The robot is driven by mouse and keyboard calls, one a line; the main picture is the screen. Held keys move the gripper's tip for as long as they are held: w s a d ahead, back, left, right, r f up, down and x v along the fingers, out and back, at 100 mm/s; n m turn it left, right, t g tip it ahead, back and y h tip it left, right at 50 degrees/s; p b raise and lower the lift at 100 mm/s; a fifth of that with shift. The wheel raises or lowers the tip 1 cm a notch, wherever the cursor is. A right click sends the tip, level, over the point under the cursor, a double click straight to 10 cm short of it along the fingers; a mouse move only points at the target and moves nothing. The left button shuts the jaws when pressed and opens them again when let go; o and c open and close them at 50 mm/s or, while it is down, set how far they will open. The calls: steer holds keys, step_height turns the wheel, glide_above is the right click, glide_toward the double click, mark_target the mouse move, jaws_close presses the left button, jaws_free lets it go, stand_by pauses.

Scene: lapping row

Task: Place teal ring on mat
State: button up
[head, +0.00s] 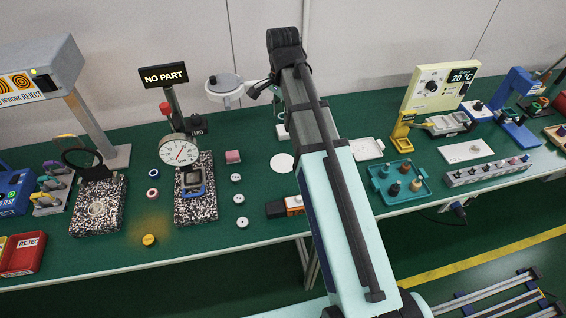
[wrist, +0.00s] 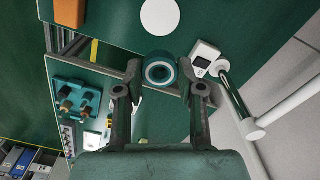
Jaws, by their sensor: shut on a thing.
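The teal ring (wrist: 160,71) is held between the two fingers of my gripper (wrist: 160,80) in the wrist view, its open hole facing the camera. The fingers are shut on its sides. A round white mat (head: 282,163) lies flat on the green bench, left of my arm, in the head view. In the wrist view the mat (wrist: 160,16) is at the top, beyond the ring and apart from it in the picture. The ring's height above the bench is hard to tell.
An orange-and-white block (head: 294,204) lies near the bench's front edge. A dial gauge (head: 179,151) on a speckled stone stand and several small rings and discs lie left.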

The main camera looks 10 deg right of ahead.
mark_target(283, 163)
steer(key=shift+m, duration=0.3)
step_height(283, 163, down, 20)
steer(key=p, duration=0.2)
steer(key=shift+p, duration=0.4)
steer(key=shift+f, duration=0.15)
steer(key=o, duration=1)
steer(key=shift+r+b, duration=1.15)
steer(key=shift+r, duration=5.05)
